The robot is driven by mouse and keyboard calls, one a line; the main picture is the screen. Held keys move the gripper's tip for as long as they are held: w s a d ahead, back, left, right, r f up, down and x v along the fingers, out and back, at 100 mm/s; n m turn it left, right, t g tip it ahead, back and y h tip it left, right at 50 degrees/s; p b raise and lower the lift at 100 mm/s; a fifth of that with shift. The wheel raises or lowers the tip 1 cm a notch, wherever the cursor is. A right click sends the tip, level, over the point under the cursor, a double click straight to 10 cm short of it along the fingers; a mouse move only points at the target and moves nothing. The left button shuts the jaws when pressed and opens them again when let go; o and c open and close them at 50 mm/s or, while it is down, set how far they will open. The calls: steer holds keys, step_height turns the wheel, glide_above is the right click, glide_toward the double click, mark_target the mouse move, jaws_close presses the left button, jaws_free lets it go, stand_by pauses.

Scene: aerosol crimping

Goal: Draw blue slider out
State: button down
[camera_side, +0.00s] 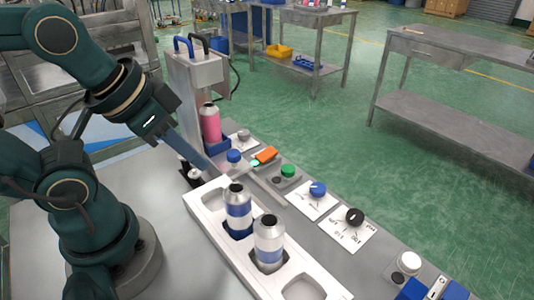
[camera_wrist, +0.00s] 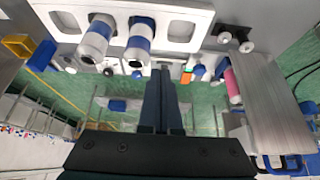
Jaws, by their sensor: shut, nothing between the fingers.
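The blue slider (camera_side: 219,148) is a blue carriage at the foot of the grey press, with a pink can (camera_side: 210,123) upright on it. In the wrist view a blue part of the slider (camera_wrist: 222,67) shows beside the pink can (camera_wrist: 233,86), right of my fingers. My gripper (camera_side: 205,163) is shut and empty, its long grey fingers pointing down toward the bench just in front of the slider. My fingers (camera_wrist: 161,72) are together in the wrist view. I cannot tell whether the tips touch anything.
A white tray (camera_side: 207,208) holds two blue-and-white cans and has empty pockets. A blue knob (camera_side: 234,156), an orange piece (camera_side: 265,154), a green button (camera_side: 288,170) and dials line the bench behind it. The press (camera_side: 195,70) has blue and black handles on top.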

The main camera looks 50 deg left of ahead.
steer(key=c, duration=1.5)
jaws_free()
steer(key=shift+c, duration=0.2)
steer(key=o, duration=1)
steer(key=shift+o, duration=0.2)
steer(key=w+r+n, duration=0.1)
steer(key=w+n, duration=0.1)
steer(key=w+a+r+n, duration=0.1)
steer(key=r+n, duration=0.1)
steer(key=shift+w+n+g, duration=0.3)
steer(key=shift+w+n, duration=0.1)
steer(key=n+g, duration=0.5)
steer(key=n, duration=0.3)
glide_above(233, 153)
steer(key=f, duration=0.8)
steer(key=shift+w+d+f, duration=0.15)
steer(key=shift+d+f, duration=0.05)
steer(key=shift+f, duration=0.05)
steer(key=shift+a+f, duration=0.15)
steer(key=shift+f, duration=2.7)
